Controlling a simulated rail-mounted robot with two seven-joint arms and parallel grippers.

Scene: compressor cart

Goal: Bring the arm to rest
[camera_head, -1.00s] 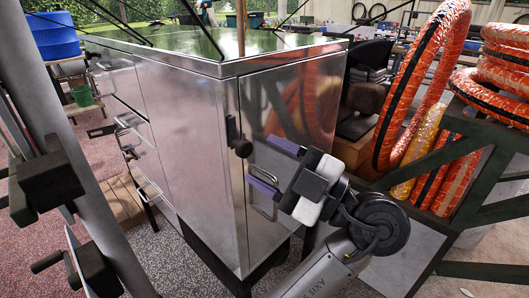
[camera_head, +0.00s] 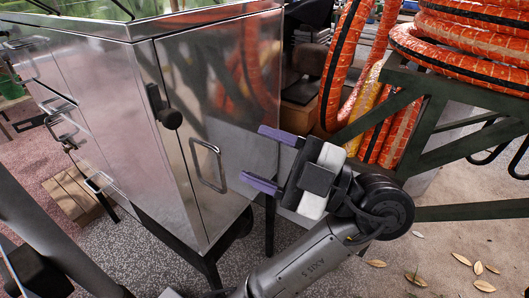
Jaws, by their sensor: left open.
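My left gripper (camera_head: 253,154) is open, with two purple fingers pointing left and nothing between them. Its dark arm comes up from the bottom of the head view. The fingertips show in front of the right part of a shiny metal cabinet (camera_head: 175,80). They are to the right of the cabinet's door handle (camera_head: 208,165) and look apart from it. My right gripper is not in view.
A black knob (camera_head: 163,107) sticks out on the cabinet's corner side. Orange hoses (camera_head: 470,40) lie on a dark green metal frame (camera_head: 440,110) to the right. Bare ground with dry leaves (camera_head: 415,279) lies at the lower right.

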